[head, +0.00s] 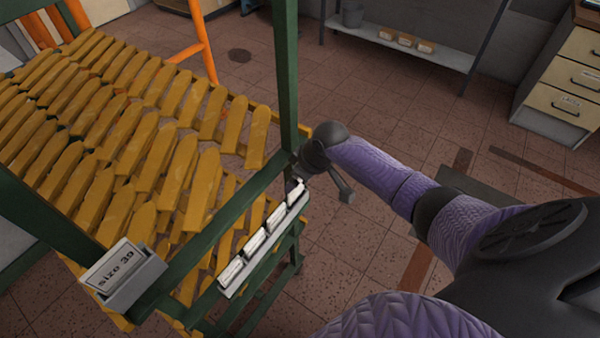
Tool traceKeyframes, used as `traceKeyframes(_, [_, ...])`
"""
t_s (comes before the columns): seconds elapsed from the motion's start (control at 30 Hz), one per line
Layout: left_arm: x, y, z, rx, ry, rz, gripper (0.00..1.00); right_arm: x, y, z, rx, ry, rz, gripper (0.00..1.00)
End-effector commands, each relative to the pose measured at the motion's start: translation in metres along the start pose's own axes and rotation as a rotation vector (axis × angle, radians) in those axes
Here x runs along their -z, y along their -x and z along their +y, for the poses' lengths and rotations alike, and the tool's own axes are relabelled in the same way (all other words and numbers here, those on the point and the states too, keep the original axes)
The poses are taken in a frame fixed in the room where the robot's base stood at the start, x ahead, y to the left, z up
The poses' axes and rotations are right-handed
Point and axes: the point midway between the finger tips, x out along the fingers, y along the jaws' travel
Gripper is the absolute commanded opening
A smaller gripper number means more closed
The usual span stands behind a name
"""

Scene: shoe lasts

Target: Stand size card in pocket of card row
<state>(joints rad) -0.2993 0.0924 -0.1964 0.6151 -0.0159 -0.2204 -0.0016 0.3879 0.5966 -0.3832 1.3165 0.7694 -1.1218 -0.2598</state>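A white card reading "size 39" (113,265) leans upright in a grey holder (137,287) on the green rack at the lower left. The card row (232,287) is a pale strip along the rack's right-hand rail, with several pockets holding white cards (255,242). My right gripper (322,186) is at the far end of this row, beside the green post. Its dark fingers look spread, with only floor visible between them. One finger is close to the farthest white card (296,187); whether they touch is unclear. My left gripper is out of view.
The green rack (286,75) carries many yellow-brown shoe lasts (140,150) in slanting rows. Orange bars (197,45) stand behind it. A grey shelf (400,43) and a drawer cabinet (565,75) are farther back. The tiled floor right of the rack is largely open.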

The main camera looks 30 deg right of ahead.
Motion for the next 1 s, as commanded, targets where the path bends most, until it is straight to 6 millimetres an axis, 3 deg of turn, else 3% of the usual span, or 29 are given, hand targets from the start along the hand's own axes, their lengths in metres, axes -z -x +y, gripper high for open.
traceKeyframes(1.0, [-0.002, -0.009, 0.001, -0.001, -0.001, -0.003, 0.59, -0.006, -0.015, 0.0, 0.0, 0.0, 0.0, 0.04])
